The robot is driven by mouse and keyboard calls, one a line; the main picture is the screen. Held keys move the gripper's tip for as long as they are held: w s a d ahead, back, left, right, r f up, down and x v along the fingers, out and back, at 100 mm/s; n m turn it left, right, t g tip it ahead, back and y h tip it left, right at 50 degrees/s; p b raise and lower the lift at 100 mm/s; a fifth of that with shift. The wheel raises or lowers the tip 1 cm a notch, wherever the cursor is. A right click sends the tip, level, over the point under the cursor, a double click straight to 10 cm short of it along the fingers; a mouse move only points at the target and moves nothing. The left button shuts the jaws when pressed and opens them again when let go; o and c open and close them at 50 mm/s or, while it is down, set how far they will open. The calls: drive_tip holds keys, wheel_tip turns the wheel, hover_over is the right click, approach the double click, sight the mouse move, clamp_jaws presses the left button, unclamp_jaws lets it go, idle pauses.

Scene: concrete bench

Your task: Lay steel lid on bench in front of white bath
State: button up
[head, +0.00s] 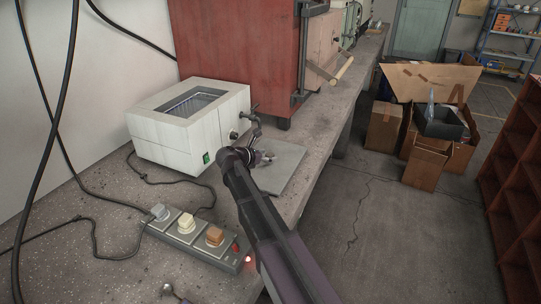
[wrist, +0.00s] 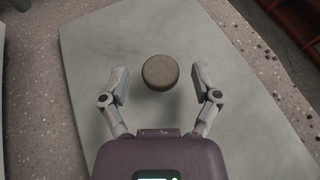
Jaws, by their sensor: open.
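The steel lid (head: 287,163) is a flat grey plate lying on the bench, in front of the white bath (head: 168,140). In the wrist view the lid (wrist: 215,130) fills most of the picture, with a round dark knob (wrist: 160,73) on it. The bath's top opening is uncovered. My gripper (head: 263,157) is over the lid in the head view, partly hiding it. In the wrist view my gripper (wrist: 160,80) is open, one finger on each side of the knob with a gap on both sides. I cannot tell its height above the lid.
A power strip (head: 195,238) with several plugs lies on the bench (head: 60,235) at the front, with cables around it. A red cabinet (head: 240,50) stands beyond the bath. The lid is near the bench's right edge. Cardboard boxes (head: 384,125) stand on the floor.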

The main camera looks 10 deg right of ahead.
drive_tip(key=p+v, duration=0.3)
drive_tip(key=v, duration=0.6)
drive_tip(key=shift+r, duration=0.1)
drive_tip(key=shift+p+v, duration=0.45)
drive_tip(key=shift+v, duration=0.5)
